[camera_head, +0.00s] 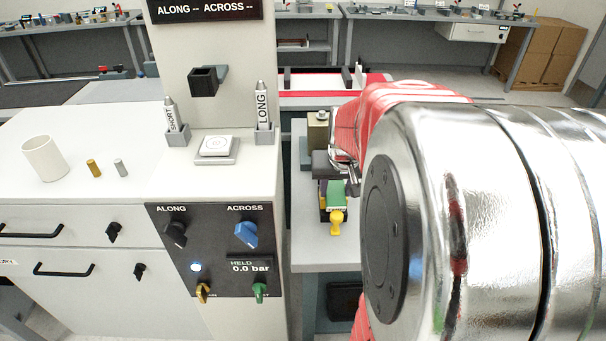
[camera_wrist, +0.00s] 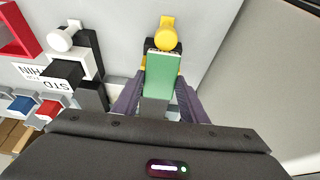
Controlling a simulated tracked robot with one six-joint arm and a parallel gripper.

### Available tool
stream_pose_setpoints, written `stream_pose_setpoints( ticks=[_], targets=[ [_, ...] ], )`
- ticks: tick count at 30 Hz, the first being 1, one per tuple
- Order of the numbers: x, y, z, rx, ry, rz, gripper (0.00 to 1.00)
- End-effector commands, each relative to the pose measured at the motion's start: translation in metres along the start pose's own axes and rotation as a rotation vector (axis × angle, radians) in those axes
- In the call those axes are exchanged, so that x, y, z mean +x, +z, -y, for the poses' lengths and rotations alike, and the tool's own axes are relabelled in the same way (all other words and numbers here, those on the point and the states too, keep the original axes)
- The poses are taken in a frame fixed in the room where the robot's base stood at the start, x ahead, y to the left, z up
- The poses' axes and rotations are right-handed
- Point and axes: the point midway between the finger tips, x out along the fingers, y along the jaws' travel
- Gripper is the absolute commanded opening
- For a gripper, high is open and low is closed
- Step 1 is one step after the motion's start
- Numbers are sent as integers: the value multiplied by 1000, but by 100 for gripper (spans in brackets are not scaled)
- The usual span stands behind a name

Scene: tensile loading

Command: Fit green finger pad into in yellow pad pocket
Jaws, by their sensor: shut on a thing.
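My gripper (camera_wrist: 162,92) is shut on the green finger pad (camera_wrist: 162,72), with one dark finger on each side of it. The green pad also shows in the head view (camera_head: 336,190), beside the large silver arm link that hides most of my gripper. A yellow part (camera_wrist: 166,36) with a round knob stands just beyond the pad's far end; it also shows in the head view (camera_head: 338,222), below the pad. Small yellow edges show beside the green pad. I cannot tell whether the pad sits in the pocket or only above it.
A pale bench surface (camera_wrist: 215,45) is clear right of the yellow part. Left of my gripper stand black and white blocks (camera_wrist: 62,70) and blue and red pieces (camera_wrist: 48,108). In the head view, a control panel (camera_head: 215,250) with knobs stands left of the bench.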

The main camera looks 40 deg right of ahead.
Motion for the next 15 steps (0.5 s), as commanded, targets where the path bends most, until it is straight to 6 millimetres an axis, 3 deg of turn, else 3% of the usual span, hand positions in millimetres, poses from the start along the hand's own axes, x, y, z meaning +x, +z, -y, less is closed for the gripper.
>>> stream_pose_setpoints(
  ticks=[4, 15],
  targets=[
    [0, 0, 0, 0, 0, 0, 9],
    [-13, -6, 0, 1, 0, -3, 9]
  ],
)
